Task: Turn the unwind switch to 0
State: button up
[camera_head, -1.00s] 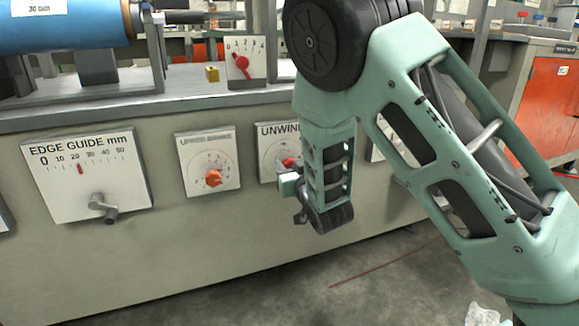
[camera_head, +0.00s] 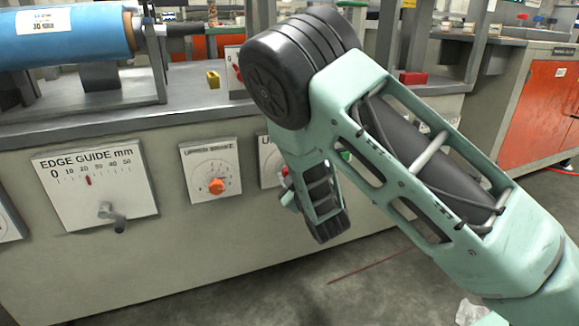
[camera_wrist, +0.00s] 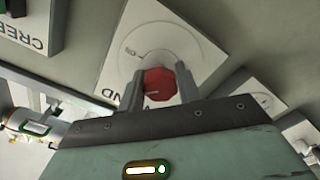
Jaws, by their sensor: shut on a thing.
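The unwind switch is a red knob (camera_wrist: 159,84) on a white dial plate (camera_wrist: 120,58), seen upside down in the wrist view. The letters "ND" show on the plate; most of its scale is hidden or blurred, so I cannot read the setting. My gripper (camera_wrist: 159,88) has one finger on each side of the knob and is shut on it. In the head view the unwind plate (camera_head: 266,160) is mostly hidden behind my arm, with a bit of the red knob (camera_head: 285,170) showing.
To the left on the panel are the upper brake dial (camera_head: 216,186) with its orange knob and the edge guide plate (camera_head: 100,195) with a grey crank (camera_head: 112,216). A small yellow block (camera_head: 213,79) sits on the ledge above. Floor to the right is mostly open.

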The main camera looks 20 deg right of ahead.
jog(key=n+p, duration=0.3)
jog(key=n, duration=0.1)
jog(key=shift+r+n, duration=0.15)
jog(key=shift+n, duration=0.15)
jog(key=n+p, duration=0.2)
jog(key=n, duration=0.2)
jog(key=shift+p, duration=0.4)
jog(key=shift+f+n, duration=0.2)
jog(key=shift+n, duration=0.1)
jog(key=o, duration=1)
jog(key=shift+c, duration=0.2)
jog(key=s+p, duration=0.4)
jog(key=s, duration=1.3)
jog(key=shift+s, duration=0.25)
